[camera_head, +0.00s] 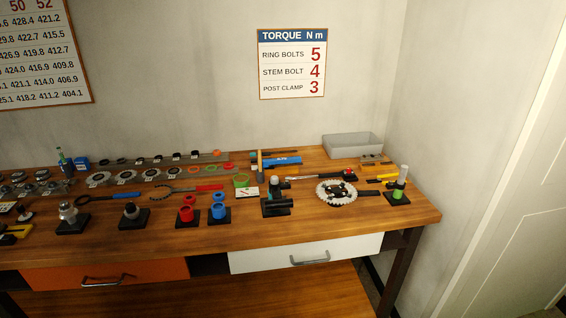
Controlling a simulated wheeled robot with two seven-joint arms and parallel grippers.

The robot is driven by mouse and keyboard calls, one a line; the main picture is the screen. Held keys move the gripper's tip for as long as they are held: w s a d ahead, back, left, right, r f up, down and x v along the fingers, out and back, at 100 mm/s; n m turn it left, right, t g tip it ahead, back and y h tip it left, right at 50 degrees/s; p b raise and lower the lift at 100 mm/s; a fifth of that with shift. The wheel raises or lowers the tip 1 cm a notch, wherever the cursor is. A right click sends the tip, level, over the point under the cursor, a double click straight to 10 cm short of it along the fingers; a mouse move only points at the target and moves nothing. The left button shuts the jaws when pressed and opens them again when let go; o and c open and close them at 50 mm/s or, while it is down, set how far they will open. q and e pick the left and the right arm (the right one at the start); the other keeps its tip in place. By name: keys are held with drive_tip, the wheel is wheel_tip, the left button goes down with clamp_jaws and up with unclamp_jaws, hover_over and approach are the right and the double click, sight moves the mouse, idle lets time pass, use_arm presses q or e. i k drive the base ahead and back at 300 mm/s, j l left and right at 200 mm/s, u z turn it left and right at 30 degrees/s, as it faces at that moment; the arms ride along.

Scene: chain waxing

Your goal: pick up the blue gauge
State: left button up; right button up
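A flat blue piece with small white lettering (283,162) lies at the back of the workbench, right of centre, and looks like the blue gauge. The lettering is too small to read surely. A dark strip (274,153) lies just behind it, and an upright tan-handled tool (260,163) stands at its left end. Neither of my grippers shows in the head view, so their state cannot be seen.
A grey bin (352,146) stands at the back right. A chainring (337,193) lies in front of it.

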sight(265, 163)
drive_tip(key=i+j+z, duration=0.25)
drive_tip(key=i+j, duration=0.55)
drive_tip(key=u, duration=1)
